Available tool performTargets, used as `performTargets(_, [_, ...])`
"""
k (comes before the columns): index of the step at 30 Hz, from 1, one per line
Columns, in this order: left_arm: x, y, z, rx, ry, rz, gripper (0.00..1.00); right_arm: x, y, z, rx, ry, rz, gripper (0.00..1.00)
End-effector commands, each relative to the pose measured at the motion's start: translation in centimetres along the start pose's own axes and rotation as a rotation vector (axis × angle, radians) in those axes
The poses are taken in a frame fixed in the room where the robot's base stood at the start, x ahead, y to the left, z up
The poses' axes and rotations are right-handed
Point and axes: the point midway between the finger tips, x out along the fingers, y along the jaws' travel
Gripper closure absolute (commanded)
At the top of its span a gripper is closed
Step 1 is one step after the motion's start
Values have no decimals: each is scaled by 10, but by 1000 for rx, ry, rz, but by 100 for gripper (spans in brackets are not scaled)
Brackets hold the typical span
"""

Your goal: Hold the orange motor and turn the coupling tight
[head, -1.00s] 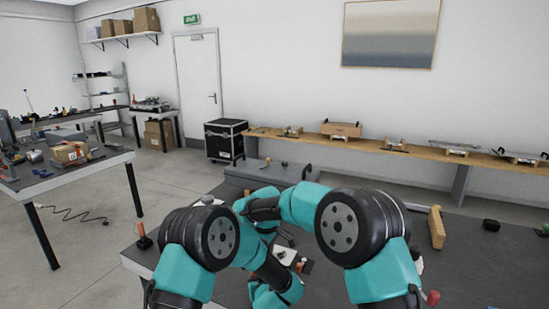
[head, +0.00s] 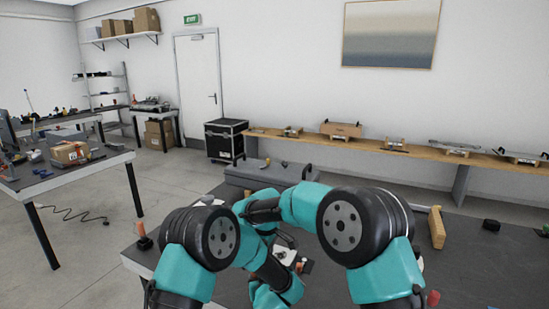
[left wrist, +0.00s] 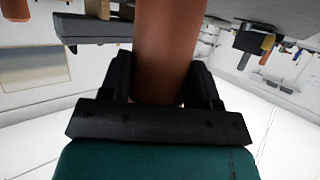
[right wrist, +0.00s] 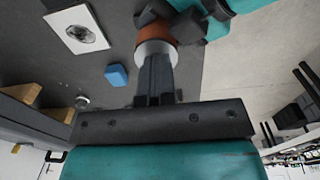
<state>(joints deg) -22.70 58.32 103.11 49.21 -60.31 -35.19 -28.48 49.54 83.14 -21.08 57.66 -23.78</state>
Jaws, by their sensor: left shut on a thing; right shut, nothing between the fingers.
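The orange motor (left wrist: 170,45) is a smooth cylinder between the black fingers of my left gripper (left wrist: 163,82), which is shut on it. In the right wrist view the motor (right wrist: 183,28) shows beyond a silver-grey ring, which looks like the coupling (right wrist: 156,52). My right gripper (right wrist: 157,78) is shut with its fingers together and nothing between them. Its fingertips point at the ring and overlap it in the picture; I cannot tell whether they touch.
A white plate (right wrist: 78,29) and a blue block (right wrist: 117,75) lie on the dark table. A grey case (head: 270,175) stands at the table's back, and a wooden block (head: 436,228) at the right. An orange-topped piece (head: 145,242) stands near the left edge.

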Motion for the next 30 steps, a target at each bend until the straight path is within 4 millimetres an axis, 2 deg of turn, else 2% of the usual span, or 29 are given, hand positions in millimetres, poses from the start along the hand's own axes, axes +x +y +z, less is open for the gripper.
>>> performTargets(1, [2, 2, -9, -5, 18, 4, 90, 15, -8, 4, -4, -26, -27, 100])
performTargets(13, [3, 0, -9, -8, 19, 2, 90, 12, -8, 6, -1, -29, -28, 100])
performTargets(30, [2, 0, -5, -6, 10, 0, 90, -44, -4, 3, -2, -19, -17, 100])
